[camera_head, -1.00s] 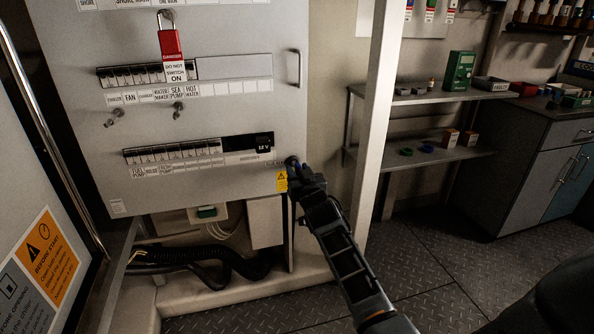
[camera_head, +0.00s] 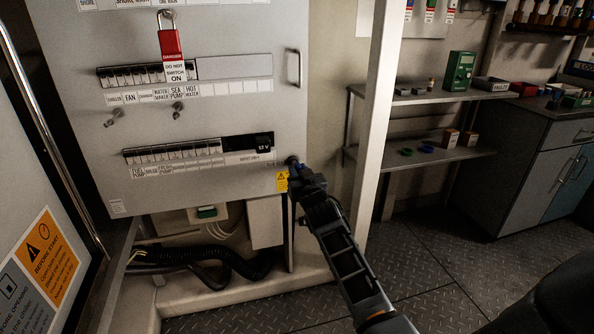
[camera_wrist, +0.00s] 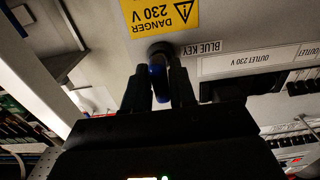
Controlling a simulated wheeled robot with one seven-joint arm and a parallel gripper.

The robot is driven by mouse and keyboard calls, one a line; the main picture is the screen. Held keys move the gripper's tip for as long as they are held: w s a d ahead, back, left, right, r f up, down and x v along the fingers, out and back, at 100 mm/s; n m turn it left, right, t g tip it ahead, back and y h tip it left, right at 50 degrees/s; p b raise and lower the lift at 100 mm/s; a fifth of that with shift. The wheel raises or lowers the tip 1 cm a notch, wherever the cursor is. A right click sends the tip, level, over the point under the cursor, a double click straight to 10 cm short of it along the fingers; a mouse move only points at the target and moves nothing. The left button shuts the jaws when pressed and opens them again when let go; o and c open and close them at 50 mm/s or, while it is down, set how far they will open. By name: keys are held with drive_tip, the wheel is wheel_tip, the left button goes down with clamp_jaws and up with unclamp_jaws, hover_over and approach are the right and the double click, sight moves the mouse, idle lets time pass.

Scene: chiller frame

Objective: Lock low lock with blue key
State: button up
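The blue key (camera_wrist: 158,82) sits at the low lock (camera_wrist: 159,50), a dark round lock on the panel beside a "BLUE KEY" label (camera_wrist: 202,48). The wrist view shows the panel upside down. My gripper (camera_wrist: 159,92) has one finger on each side of the key, close against it, and appears shut on it. In the head view, my gripper (camera_head: 299,178) is at the panel's lower right corner, by the yellow warning sticker (camera_head: 282,181). A little blue shows there at the fingertips. How far the key sits in the lock is hidden.
A red danger tag padlock (camera_head: 171,45) hangs on the upper panel. Two metal knobs, one here (camera_head: 178,109), stick out between the breaker rows. A white post (camera_head: 377,110) stands right of my arm. Shelves (camera_head: 430,153) hold small items behind it.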

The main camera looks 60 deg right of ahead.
drive_tip(key=shift+c, duration=0.4)
drive_tip(key=shift+f+m+b, duration=0.1)
drive_tip(key=shift+m+b, duration=0.2)
drive_tip(key=shift+b, duration=0.1)
drive_tip(key=shift+m+b, duration=0.7)
drive_tip(key=shift+m, duration=0.3)
